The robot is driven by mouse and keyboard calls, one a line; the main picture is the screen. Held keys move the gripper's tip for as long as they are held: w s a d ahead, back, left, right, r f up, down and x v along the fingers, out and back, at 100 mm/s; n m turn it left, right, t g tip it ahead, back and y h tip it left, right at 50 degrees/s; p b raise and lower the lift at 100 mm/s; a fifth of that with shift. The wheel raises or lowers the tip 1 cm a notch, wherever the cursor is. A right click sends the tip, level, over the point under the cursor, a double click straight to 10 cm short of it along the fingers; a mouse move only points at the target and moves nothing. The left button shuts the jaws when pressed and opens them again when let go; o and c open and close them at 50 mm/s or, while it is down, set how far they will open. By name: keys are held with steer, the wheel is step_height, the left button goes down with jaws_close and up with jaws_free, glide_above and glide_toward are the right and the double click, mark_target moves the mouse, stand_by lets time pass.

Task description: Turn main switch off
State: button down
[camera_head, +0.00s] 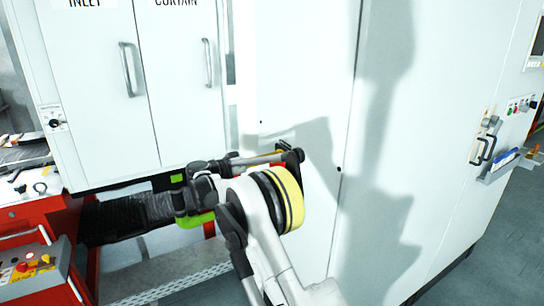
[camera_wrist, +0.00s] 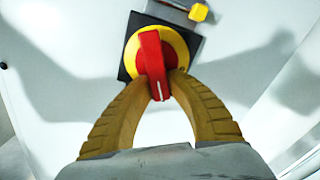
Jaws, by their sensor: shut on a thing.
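The main switch is a red rotary handle (camera_wrist: 153,62) on a yellow disc (camera_wrist: 185,52) with a dark square backing plate (camera_wrist: 124,73), mounted on a pale cabinet face. The handle points nearly straight down in the wrist view, with a white mark near its lower end. My gripper (camera_wrist: 160,88) is shut on the lower end of the red handle, one yellow-brown finger on each side.
A yellow tag or padlock (camera_wrist: 198,12) sits just above the switch. Double doors with a handle (camera_head: 127,70) are to the left. A control panel (camera_head: 520,106) is at the right.

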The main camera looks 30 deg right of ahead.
steer(key=n, duration=0.4)
steer(key=w+f+n+p, duration=0.1)
steer(key=n, duration=0.1)
steer(key=shift+n, duration=0.3)
steer(key=n, duration=0.2)
steer(key=f+n, duration=0.1)
steer(key=n, duration=0.2)
steer(key=shift+w+f, duration=0.1)
steer(key=shift+n, duration=0.4)
steer(key=c, duration=1.3)
jaws_free()
steer(key=shift+d, duration=0.1)
steer(key=a, duration=1.2)
steer(key=shift+s, duration=0.2)
